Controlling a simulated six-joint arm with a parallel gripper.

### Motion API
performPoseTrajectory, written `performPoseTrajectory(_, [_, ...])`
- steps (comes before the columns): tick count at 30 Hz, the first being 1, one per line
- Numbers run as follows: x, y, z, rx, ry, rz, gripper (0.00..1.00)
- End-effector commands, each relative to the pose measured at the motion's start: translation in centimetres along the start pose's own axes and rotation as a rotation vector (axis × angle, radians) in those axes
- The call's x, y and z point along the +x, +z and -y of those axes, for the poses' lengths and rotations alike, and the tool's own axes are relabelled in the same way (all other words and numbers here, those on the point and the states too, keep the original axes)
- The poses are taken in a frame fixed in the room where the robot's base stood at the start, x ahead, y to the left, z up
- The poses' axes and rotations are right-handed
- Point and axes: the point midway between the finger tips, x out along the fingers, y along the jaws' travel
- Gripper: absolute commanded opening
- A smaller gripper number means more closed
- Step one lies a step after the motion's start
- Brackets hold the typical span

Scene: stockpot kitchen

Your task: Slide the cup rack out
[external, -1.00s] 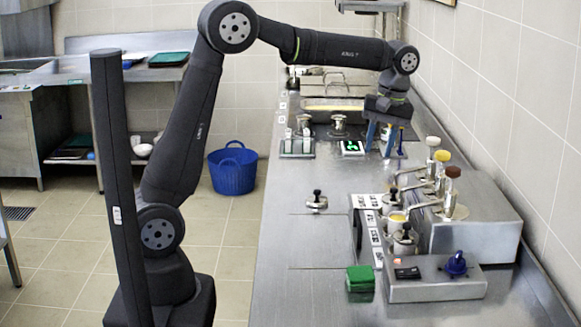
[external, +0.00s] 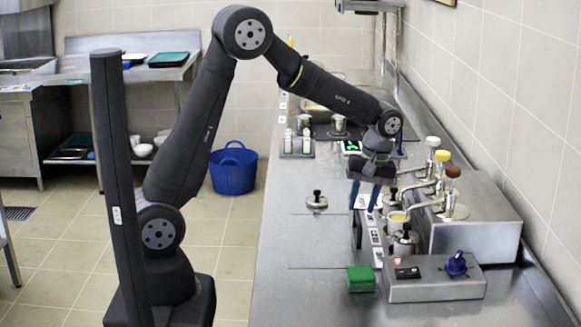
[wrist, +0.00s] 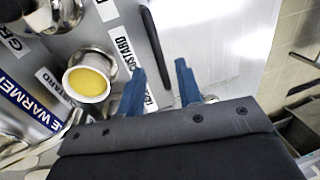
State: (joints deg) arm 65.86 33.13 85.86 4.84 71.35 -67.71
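The labelled rack (external: 375,240) of metal cups stands at the left side of the sauce warmer; it also shows in the wrist view (wrist: 108,38). A cup with yellow contents (wrist: 88,84) sits in it beside a "MUSTARD" label; it shows in the external view too (external: 397,218). A dark bar handle (wrist: 155,43) runs along the rack's edge. My gripper (external: 363,207) is open with blue fingers pointing down over that edge. In the wrist view its fingertips (wrist: 160,67) are apart, with the handle lying between and beyond them. I cannot tell whether they touch it.
Pumps with coloured tops stand on the steel warmer box (external: 465,235). A control box with a blue knob (external: 456,263) and a green block (external: 361,278) are in front. A black-knobbed lid (external: 317,201) lies left; the steel counter (external: 305,240) around it is mostly clear.

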Motion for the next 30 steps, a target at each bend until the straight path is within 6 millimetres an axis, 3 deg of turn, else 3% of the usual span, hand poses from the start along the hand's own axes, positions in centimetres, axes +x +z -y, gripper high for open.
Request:
performPoseTrajectory(6, [2.1, 0.0, 0.0, 0.0, -0.002, 0.001, 0.33])
performPoseTrajectory(15, [2.3, 0.0, 0.0, 0.0, 0.0, 0.0, 0.33])
performPoseTrajectory(16, [2.3, 0.0, 0.0, 0.0, 0.0, 0.0, 0.31])
performPoseTrajectory(21, [2.3, 0.0, 0.0, 0.0, 0.0, 0.0, 0.0])
performPoseTrajectory(30, [2.3, 0.0, 0.3, 0.0, 0.0, 0.0, 0.0])
